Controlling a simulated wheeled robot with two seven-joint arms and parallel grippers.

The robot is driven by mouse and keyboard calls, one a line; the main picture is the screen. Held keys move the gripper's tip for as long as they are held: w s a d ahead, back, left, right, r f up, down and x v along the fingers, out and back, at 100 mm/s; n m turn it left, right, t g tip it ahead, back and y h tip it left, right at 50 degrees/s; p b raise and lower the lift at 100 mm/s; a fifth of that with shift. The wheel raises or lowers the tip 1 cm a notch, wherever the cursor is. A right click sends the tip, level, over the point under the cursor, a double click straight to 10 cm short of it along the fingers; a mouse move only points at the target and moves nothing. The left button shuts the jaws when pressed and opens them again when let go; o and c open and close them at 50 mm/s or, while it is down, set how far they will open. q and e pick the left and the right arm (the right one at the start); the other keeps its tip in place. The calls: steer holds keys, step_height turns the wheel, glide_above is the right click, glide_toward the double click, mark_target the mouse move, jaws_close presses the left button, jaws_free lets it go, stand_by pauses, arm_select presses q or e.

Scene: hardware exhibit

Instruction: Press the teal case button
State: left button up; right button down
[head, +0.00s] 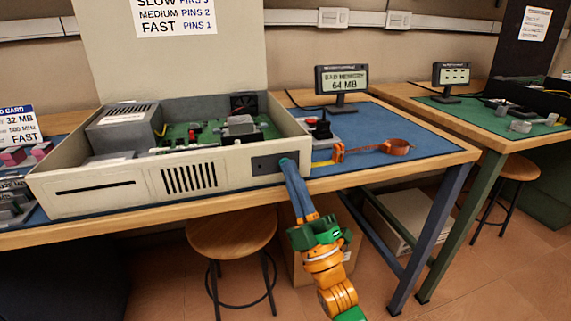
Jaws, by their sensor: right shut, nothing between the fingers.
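The open beige computer case (110,200) stands on the workbench with its front facing me. A dark panel (264,164) is at the right end of its front. A small teal patch, apparently the teal button (284,160), shows at this panel, mostly hidden by my fingertips. My right gripper (288,168) comes up from below with its blue fingers shut and empty. Its tips are at the teal patch; I cannot tell whether they touch it or whether it is pressed in. My left gripper is not in view.
An orange strap (397,147) and a small box with a black and red top (321,131) lie right of the case on the blue mat (425,143). A small monitor (342,79) reads "BAD MEMORY 64 MB". A stool (232,232) stands under the bench edge.

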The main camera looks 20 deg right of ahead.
steer(key=shift+s+p, duration=0.4)
steer(key=shift+s, duration=0.45)
steer(key=s+p, duration=0.2)
steer(key=s, duration=0.3)
steer(key=shift+d, duration=0.15)
